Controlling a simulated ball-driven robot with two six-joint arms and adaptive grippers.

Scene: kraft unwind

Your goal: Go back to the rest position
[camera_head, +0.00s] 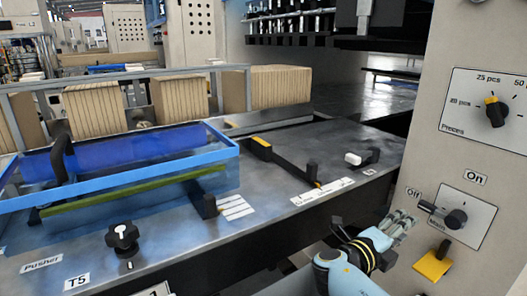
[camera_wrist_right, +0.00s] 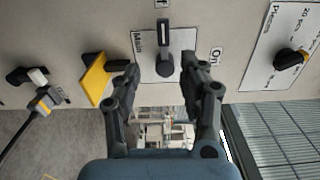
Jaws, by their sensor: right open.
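My right gripper (camera_head: 396,224) reaches in from the bottom, near the grey control panel (camera_head: 418,160). In the right wrist view my right gripper (camera_wrist_right: 162,72) is open, its two fingers apart on either side of the black main switch (camera_wrist_right: 165,66). Nothing is held between them. The main switch also shows in the head view (camera_head: 455,219), on a white plate between the labels Off and On; its handle points toward Off. Whether the fingers touch the panel is hard to tell. My left gripper is not in view.
A yellow block (camera_head: 434,262) sits below the switch, close to the gripper. A pieces dial (camera_head: 495,111) is higher on the panel. The machine table (camera_head: 290,222) lies left, with a black star knob (camera_head: 122,238) and a blue-framed guard (camera_head: 228,150). Kraft stacks (camera_head: 282,86) stand behind.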

